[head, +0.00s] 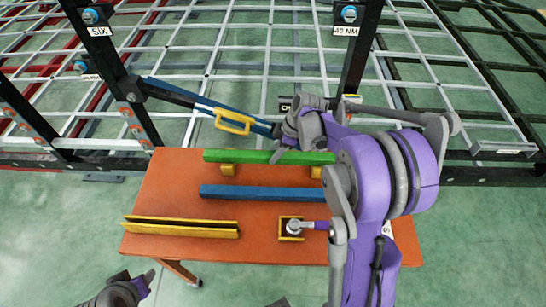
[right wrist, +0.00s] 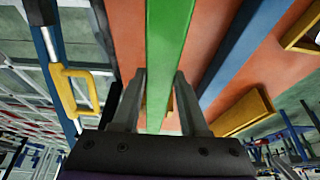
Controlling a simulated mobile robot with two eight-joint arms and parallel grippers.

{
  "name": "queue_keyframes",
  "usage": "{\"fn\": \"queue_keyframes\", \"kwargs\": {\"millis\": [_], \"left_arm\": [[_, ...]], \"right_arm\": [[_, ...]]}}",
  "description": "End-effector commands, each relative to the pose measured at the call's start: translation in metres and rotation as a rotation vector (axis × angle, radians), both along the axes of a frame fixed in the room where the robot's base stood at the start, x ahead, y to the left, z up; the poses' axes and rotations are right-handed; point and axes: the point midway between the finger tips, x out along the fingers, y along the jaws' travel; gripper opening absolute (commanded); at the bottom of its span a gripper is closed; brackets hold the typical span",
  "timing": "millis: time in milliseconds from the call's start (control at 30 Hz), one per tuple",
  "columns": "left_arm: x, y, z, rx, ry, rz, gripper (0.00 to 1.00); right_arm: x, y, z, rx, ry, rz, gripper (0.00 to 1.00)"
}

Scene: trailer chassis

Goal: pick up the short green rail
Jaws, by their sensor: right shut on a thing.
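The short green rail (head: 240,156) lies along the back of the orange table (head: 160,185), resting on yellow supports (head: 229,169). My right gripper (head: 287,150) comes down on the rail near its middle and is shut on it. In the right wrist view the green rail (right wrist: 168,45) runs between the two fingers of my right gripper (right wrist: 160,100). Part of the rail's right end is close to my purple right arm. Part of my left arm's end (head: 125,290) shows at the bottom left, away from the table; its fingers cannot be made out clearly.
A blue rail (head: 255,193) lies in front of the green one. A yellow channel (head: 180,228) is at the front left, and a small yellow box (head: 291,236) holds a grey and purple tool (head: 298,227). Behind stand dark chassis posts (head: 358,60) and a yellow handle (head: 234,122).

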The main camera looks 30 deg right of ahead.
Motion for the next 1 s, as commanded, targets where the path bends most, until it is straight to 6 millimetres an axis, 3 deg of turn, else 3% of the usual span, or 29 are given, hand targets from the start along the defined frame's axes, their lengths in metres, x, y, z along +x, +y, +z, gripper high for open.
{"fn": "queue_keyframes", "kwargs": {"millis": [567, 1000], "left_arm": [[0.000, 0.000, 0.001, 0.000, -0.001, 0.000, 0.50], [0.003, 0.000, 0.007, 0.000, -0.005, 0.000, 0.50]], "right_arm": [[0.000, 0.000, 0.006, 0.000, -0.001, 0.000, 0.00], [0.000, 0.000, 0.080, 0.000, -0.001, 0.000, 0.00]]}}
